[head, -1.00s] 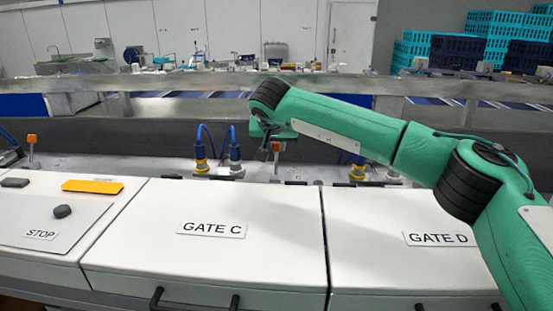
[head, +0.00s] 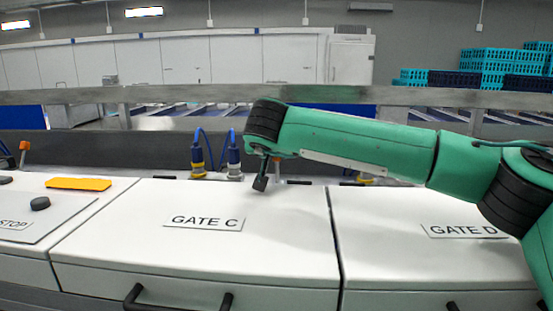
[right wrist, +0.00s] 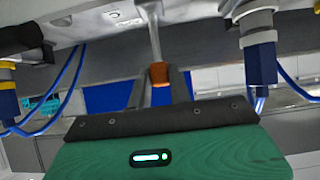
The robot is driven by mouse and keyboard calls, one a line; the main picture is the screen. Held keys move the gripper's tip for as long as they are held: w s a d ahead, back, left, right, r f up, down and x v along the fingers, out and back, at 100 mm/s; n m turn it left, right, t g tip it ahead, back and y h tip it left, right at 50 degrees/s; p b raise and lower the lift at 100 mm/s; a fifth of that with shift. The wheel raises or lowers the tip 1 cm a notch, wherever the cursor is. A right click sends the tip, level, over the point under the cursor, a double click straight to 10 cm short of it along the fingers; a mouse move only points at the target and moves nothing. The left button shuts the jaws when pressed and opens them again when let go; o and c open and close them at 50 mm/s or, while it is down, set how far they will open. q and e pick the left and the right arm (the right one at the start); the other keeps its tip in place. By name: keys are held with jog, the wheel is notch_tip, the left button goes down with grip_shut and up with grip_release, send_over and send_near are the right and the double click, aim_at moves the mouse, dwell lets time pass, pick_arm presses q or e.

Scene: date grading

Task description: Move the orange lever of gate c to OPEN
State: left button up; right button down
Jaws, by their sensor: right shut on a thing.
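The orange lever of gate c (right wrist: 159,74) shows in the right wrist view, its orange grip at the end of a pale metal stem. In the right wrist view my gripper (right wrist: 165,84) is shut on the orange grip. I cannot read any position marks by the lever. My left gripper is not in view.
Another orange lever (head: 24,146) stands at the far left. A steel rail (head: 190,93) runs behind.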

jog(key=shift+r, duration=0.15)
jog(key=c, duration=1.3)
grip_release()
jog(key=b+v, duration=0.3)
jog(key=v, duration=0.9)
jog(key=shift+s, duration=0.3)
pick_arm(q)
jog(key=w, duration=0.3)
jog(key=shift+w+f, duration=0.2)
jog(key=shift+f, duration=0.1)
pick_arm(e)
jog(key=shift+s+r, duration=0.35)
jog(key=shift+s, duration=0.1)
